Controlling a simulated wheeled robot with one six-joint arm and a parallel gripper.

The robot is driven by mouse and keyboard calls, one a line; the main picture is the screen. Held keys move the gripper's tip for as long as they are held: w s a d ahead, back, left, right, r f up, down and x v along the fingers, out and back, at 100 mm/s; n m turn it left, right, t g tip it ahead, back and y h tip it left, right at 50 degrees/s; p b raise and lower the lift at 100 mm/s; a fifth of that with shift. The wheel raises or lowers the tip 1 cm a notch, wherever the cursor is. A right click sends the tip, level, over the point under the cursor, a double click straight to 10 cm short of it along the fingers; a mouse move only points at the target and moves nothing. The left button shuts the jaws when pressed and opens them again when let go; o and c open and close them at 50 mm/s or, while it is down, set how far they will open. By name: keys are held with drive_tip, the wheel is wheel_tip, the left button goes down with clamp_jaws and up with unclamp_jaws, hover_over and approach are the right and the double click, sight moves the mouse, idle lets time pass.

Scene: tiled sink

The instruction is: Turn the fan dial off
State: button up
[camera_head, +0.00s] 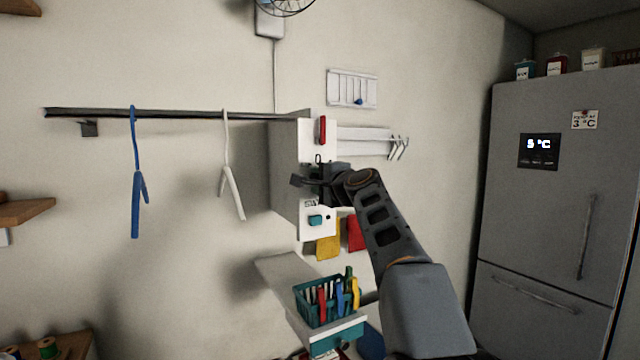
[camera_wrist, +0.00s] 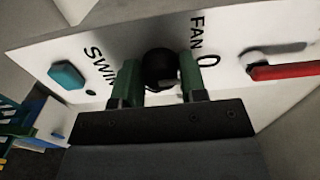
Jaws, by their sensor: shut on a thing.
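The fan dial (camera_wrist: 160,68) is a round black knob on a white control panel (camera_wrist: 225,35). In the wrist view my gripper (camera_wrist: 157,82) has its two green-padded fingers on either side of the dial, shut on it. The word "FAN" and a "0" are printed beside the dial, and a partly hidden word beginning "SWIN" is on its other side. The dial's pointer mark cannot be made out. In the head view my gripper (camera_head: 312,182) is at the middle of the panel (camera_head: 318,153) and hides the dial.
The panel also carries a red lever (camera_head: 323,130) above and a teal button (camera_head: 315,220) below. A rail with a blue hanger (camera_head: 136,190) and a white hanger (camera_head: 232,190) is at left. A teal basket (camera_head: 312,313) sits below. A wall fan (camera_head: 285,5) is above.

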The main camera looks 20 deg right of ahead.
idle(0.3)
drive_tip(key=o, duration=0.9)
drive_tip(key=s+d+b, duration=0.1)
drive_tip(key=s+b, duration=0.2)
drive_tip(key=s, duration=1)
drive_tip(key=shift+s+d+b, duration=0.25)
drive_tip(key=shift+s+b, duration=0.1)
drive_tip(key=shift+b, duration=0.05)
